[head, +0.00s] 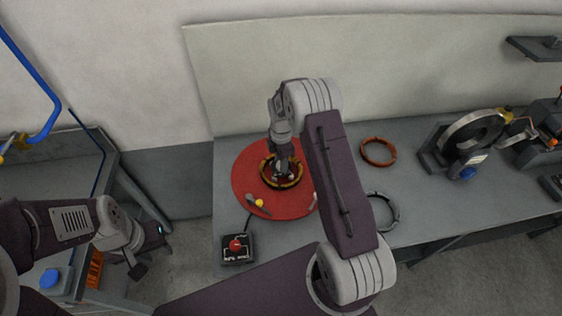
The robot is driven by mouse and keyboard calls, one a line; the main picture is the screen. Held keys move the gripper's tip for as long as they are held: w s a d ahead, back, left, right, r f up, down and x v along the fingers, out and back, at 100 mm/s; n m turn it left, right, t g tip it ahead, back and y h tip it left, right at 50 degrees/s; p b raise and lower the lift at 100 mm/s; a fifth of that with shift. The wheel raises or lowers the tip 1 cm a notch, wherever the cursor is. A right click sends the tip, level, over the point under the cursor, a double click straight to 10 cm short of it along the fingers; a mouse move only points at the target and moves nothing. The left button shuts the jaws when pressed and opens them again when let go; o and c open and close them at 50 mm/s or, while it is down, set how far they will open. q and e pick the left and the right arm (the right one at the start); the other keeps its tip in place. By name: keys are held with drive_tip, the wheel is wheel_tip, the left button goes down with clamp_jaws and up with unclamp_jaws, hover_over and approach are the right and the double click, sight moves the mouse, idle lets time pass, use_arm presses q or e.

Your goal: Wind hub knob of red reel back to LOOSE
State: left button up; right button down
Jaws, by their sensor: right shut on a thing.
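The red reel (246,190) is a flat red disc lying on the grey workbench. A dark and yellow ring-shaped hub knob (267,175) sits at its middle. My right gripper (282,164) points down over the hub from above and is shut on the knob. The fingertips and the knob's centre are partly hidden by the gripper itself, and any LOOSE mark cannot be read. My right forearm covers part of the disc's right side. My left gripper (148,254) hangs at the left, away from the reel, and its jaw opening is unclear.
A small lever with a yellow part (259,203) lies at the disc's front edge. A black box with a red button (236,247) stands in front. A copper coil (378,152) and a grey ring (387,221) lie right of the reel. A round clamp machine (470,135) stands further right.

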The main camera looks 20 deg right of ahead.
drive_tip(key=shift+w+r, duration=0.1)
idle(0.4)
drive_tip(key=c, duration=1)
unclamp_jaws()
drive_tip(key=shift+o, duration=0.2)
drive_tip(key=shift+r, duration=0.2)
wheel_tip(320, 180, up, 9)
drive_tip(key=b, duration=0.2)
drive_tip(key=shift+f, duration=0.2)
